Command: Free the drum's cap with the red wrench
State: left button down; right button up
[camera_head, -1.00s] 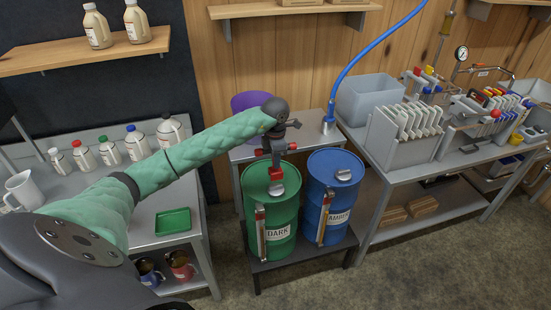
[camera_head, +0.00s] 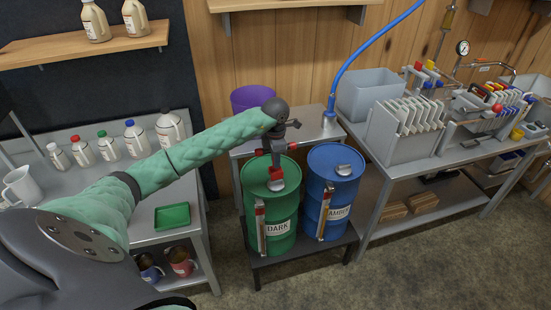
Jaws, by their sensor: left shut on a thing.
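The green drum (camera_head: 281,220), labelled DARK, stands on a low dark stand. My left gripper (camera_head: 277,166) points down over the drum's top and is shut. A small red piece (camera_head: 277,186), which I take for part of the red wrench, shows just below the jaws at the grey cap (camera_head: 283,172). The gripper partly hides the cap and most of the tool. I cannot tell how the tool sits on the cap. My right gripper is not in view.
The blue drum (camera_head: 340,200), labelled AMBER, stands close on the right with its own grey cap. A purple bucket (camera_head: 253,97) and a blue hose (camera_head: 352,66) are behind. A green tray (camera_head: 173,216) lies on the left bench. A crowded metal table (camera_head: 420,166) is at right.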

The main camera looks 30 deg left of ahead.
pick_arm(q)
jog(key=shift+f+b, duration=1.7)
jog(key=shift+f, duration=0.3)
dwell(0.5)
dwell(0.3)
jog(key=n, duration=0.4)
jog(key=shift+n, duration=0.9)
jog(key=n, duration=0.3)
jog(key=shift+n+p, duration=0.4)
jog(key=shift+n, duration=0.9)
